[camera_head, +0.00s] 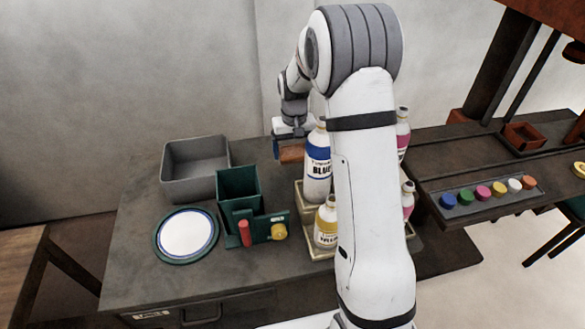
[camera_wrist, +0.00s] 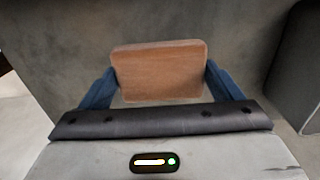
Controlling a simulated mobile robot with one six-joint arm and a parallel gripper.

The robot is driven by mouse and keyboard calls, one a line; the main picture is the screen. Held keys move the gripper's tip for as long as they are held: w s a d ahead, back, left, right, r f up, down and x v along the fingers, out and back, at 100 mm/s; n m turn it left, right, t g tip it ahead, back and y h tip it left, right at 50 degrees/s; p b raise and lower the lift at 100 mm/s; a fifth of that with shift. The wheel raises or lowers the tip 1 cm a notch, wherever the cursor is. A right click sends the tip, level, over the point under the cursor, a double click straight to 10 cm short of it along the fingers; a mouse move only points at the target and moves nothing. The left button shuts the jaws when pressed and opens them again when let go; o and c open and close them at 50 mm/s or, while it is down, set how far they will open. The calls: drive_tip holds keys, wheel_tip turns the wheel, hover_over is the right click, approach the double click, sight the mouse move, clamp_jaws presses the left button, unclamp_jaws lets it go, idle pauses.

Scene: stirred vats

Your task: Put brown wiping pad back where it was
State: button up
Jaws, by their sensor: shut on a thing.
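The brown wiping pad (camera_wrist: 160,72) is between the two blue fingers of my gripper (camera_wrist: 158,85) in the wrist view, gripped at its left and right edges. In the head view the brown pad (camera_head: 291,152) shows below my gripper (camera_head: 291,143), just left of the blue-labelled bottle. My gripper is shut on the pad and holds it above the dark bench. Part of the pad is hidden by the gripper and the bottle in the head view.
A grey bin (camera_head: 196,185), a green holder (camera_head: 238,190) and a round white plate with green rim (camera_head: 186,233) stand left on the bench (camera_head: 130,255). The blue-labelled bottle (camera_head: 317,178) and yellow-labelled bottle (camera_head: 326,228) stand close by; my arm hides others partly.

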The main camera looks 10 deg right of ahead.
sight(294, 171)
drive_tip(key=shift+f, duration=2.9)
drive_tip(key=shift+f, duration=0.2)
drive_tip(key=o, duration=0.8)
drive_tip(key=shift+r, duration=0.1)
wheel_tip(294, 171, up, 12)
drive_tip(key=shift+r, duration=0.15)
drive_tip(key=shift+p, duration=0.3)
